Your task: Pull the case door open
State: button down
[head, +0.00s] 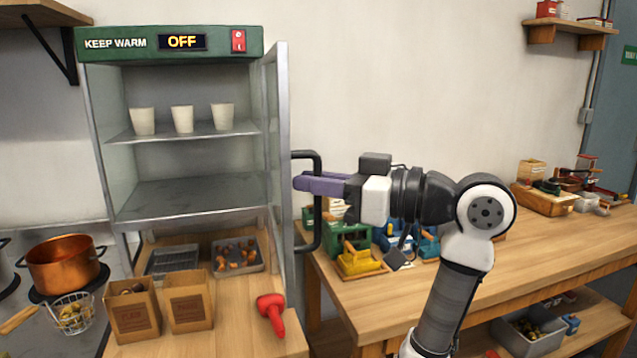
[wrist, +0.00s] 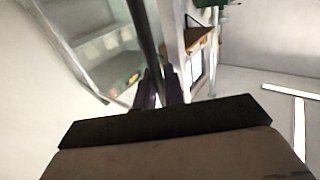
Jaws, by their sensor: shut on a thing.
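The warming case (head: 180,200) stands at the left with a green top that reads KEEP WARM and OFF. Its door (head: 277,170) is swung open and seen nearly edge-on at the case's right side. A black bar handle (head: 317,230) is on the door's outer face. My gripper (head: 300,183) reaches in from the right, with purple fingers at the handle's upright bar. It is shut on the handle, and the bar also runs between the fingers in the wrist view (wrist: 146,40). Three pale cups (head: 182,119) stand on the upper shelf; the lower shelf is empty.
A copper pot (head: 64,264) stands at the left. A wooden workbench (head: 450,285) with green, yellow and blue items extends behind my arm.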

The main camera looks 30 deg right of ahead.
dwell(0.4)
jog(key=c, duration=1.6)
grip_release()
jog(key=shift+w, duration=0.1)
jog(key=shift+c, duration=0.2)
jog(key=b+v, duration=0.3)
jog(key=v, duration=1.1)
